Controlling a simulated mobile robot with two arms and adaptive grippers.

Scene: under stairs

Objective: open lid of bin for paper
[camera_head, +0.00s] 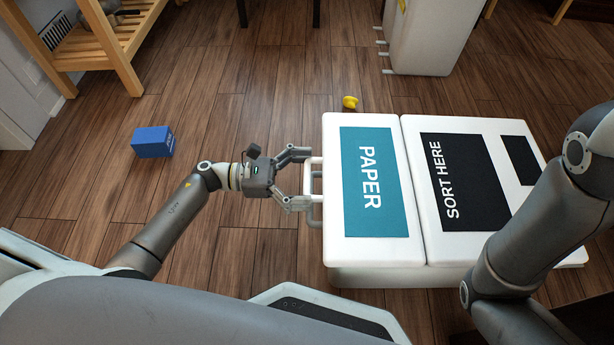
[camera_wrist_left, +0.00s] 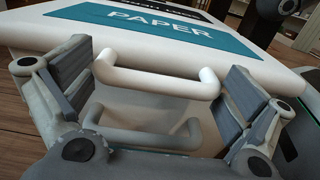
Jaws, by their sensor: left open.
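The paper bin's white lid (camera_head: 332,190) carries a teal panel reading PAPER and lies flat, closed, in the head view. Its white handle (camera_head: 312,174) sticks out from the lid's left edge. My left gripper (camera_head: 305,178) is open at this handle, with its fingers on either side of it. In the left wrist view the lid handle (camera_wrist_left: 160,84) spans between the open fingers, and a second, lower handle (camera_wrist_left: 145,138) shows beneath it. No grip on either handle shows. My right arm crosses the lower right of the head view, but its gripper is out of the picture.
A white SORT HERE lid (camera_head: 412,140) adjoins the paper lid on the right. A blue box (camera_head: 152,142) and a small yellow object (camera_head: 350,102) lie on the wooden floor. A wooden shelf (camera_head: 112,45) stands at upper left, a white cabinet (camera_head: 420,35) at the top.

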